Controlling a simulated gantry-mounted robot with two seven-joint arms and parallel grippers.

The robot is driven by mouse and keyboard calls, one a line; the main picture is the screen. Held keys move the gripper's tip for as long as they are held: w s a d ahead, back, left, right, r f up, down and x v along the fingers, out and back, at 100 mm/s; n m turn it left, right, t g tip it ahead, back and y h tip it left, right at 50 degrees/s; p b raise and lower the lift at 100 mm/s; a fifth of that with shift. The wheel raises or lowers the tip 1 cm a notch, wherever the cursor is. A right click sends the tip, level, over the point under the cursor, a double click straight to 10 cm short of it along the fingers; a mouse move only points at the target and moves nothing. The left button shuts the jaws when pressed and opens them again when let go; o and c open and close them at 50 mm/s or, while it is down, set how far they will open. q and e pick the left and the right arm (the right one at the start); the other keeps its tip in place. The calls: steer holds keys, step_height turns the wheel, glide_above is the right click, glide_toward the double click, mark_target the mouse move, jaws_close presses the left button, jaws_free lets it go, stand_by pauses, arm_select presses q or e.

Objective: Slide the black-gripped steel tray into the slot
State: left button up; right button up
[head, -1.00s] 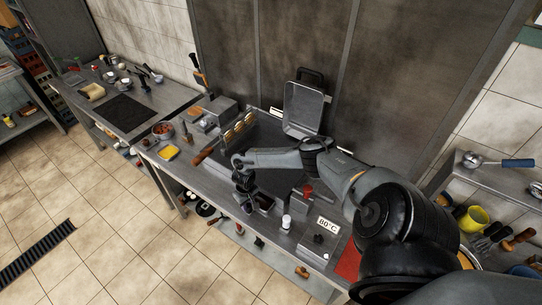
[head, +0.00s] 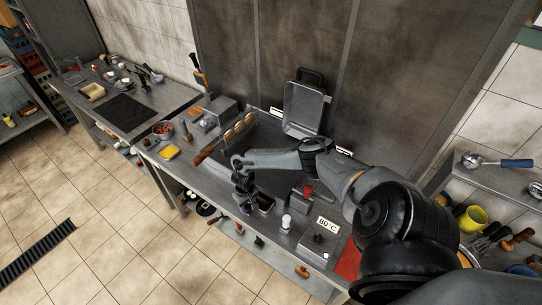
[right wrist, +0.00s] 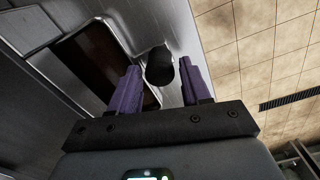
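The steel tray (head: 272,209), a small box with a dark inside, is at the front edge of the steel counter. In the right wrist view, its steel rim (right wrist: 70,22) and dark brown interior show at the upper left. A black round grip (right wrist: 160,66) stands at its front end. My right gripper (right wrist: 157,72) is open, its purple fingers on either side of the grip with thin gaps visible. In the head view the right gripper (head: 245,208) is at the tray's front end and hides the grip. The slot cannot be clearly made out. My left gripper is out of view.
A large steel lid (head: 303,108) with a black handle stands raised at the back. A white-topped shaker (head: 286,222) and an "80°C" sign (head: 327,225) stand right of the tray. My right forearm spans the counter.

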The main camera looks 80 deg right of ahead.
steer(key=shift+o, duration=0.9)
steer(key=shift+r, duration=0.1)
